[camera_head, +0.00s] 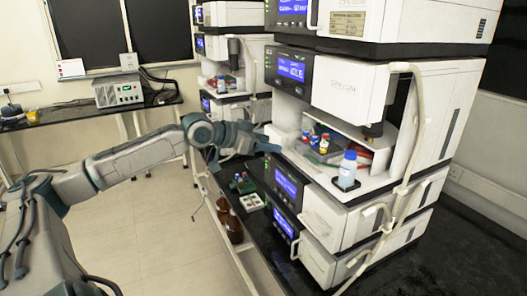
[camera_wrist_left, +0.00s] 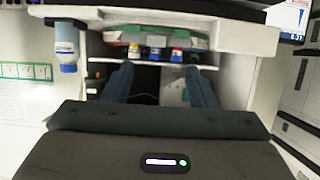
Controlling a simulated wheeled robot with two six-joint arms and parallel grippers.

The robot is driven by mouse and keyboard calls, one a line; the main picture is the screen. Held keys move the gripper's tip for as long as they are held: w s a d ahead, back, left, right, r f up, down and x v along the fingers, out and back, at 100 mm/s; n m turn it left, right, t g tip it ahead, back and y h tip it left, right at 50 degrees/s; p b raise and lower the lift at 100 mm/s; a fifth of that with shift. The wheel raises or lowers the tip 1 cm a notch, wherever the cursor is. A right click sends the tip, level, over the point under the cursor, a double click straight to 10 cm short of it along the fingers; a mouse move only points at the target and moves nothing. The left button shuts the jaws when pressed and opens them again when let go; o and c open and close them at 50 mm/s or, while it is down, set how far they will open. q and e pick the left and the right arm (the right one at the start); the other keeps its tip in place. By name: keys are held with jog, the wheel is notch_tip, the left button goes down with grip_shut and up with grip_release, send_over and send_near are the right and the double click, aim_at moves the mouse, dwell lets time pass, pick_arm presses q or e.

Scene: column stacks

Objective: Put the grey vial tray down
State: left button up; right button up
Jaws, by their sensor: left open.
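In the wrist view the row of coloured vials (camera_wrist_left: 155,53) is just beyond my left gripper's fingers. My left gripper (camera_wrist_left: 159,82) is open, with its two fingers apart and a dark surface between them. In the head view my left gripper (camera_head: 266,147) reaches to the left side of the compartment. I cannot tell whether the fingers touch the tray. My right gripper is not in view.
A bottle with a blue cap (camera_head: 348,168) stands in the compartment, right of the tray. More vials (camera_head: 242,182), a white tray (camera_head: 251,202) and brown bottles (camera_head: 231,225) are on the black bench below. A pale tube (camera_head: 414,130) runs down the stack's front.

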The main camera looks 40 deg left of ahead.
pick_arm(q)
jog(key=shift+s+d+r+b, duration=0.2)
jog(key=shift+s+b, duration=0.3)
jog(key=shift+b, duration=0.95)
jog(key=shift+a, duration=0.1)
